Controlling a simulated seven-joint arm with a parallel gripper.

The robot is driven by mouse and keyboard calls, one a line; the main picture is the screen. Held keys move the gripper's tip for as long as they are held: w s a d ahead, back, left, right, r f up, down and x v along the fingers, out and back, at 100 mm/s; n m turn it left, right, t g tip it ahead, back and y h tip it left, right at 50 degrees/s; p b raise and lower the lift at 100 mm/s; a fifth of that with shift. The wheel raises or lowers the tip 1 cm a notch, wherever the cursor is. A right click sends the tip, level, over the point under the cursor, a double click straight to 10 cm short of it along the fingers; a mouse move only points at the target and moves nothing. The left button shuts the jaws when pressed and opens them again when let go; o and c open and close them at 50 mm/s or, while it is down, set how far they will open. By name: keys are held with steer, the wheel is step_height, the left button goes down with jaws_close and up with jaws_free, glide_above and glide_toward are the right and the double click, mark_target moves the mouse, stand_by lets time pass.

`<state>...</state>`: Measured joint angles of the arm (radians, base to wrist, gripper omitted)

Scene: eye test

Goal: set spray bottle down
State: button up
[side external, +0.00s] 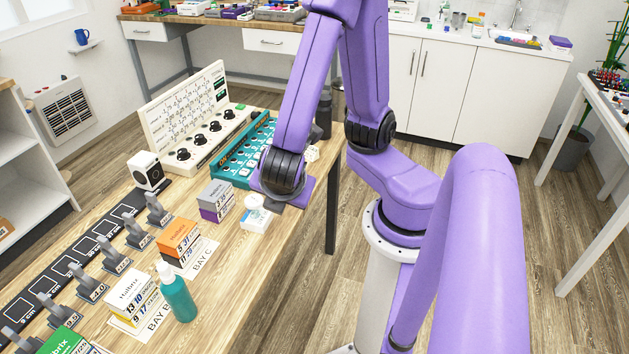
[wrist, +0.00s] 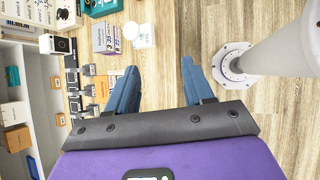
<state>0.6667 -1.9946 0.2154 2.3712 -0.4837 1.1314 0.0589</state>
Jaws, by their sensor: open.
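The spray bottle (side external: 176,292), teal with a white spray head, stands upright on the wooden table near the front edge in the side external view. It is right beside the BAY B card (side external: 142,334) and a white and yellow box (side external: 133,295). I cannot make out the bottle in the wrist view. My gripper (wrist: 156,75) shows two blue fingers spread wide in the wrist view, with nothing between them. In the side external view my arm's end is farther back, apart from the bottle, and its fingers cannot be made out.
An orange-topped box (side external: 178,240) by the BAY C card (side external: 202,257), a grey and purple box (side external: 215,200) and a white tub (side external: 253,203) stand behind the bottle. Several grey clamps (side external: 112,257) line the left. A teal panel (side external: 240,150) is at the back.

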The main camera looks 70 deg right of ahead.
steer(key=s+r+m+g+y, duration=0.3)
steer(key=s+r+m+y, duration=0.1)
steer(key=s+m+y, duration=0.1)
steer(key=shift+s+r+m+y, duration=0.15)
steer(key=shift+s+m+y, duration=0.35)
steer(key=shift+y, duration=0.5)
stand_by(0.5)
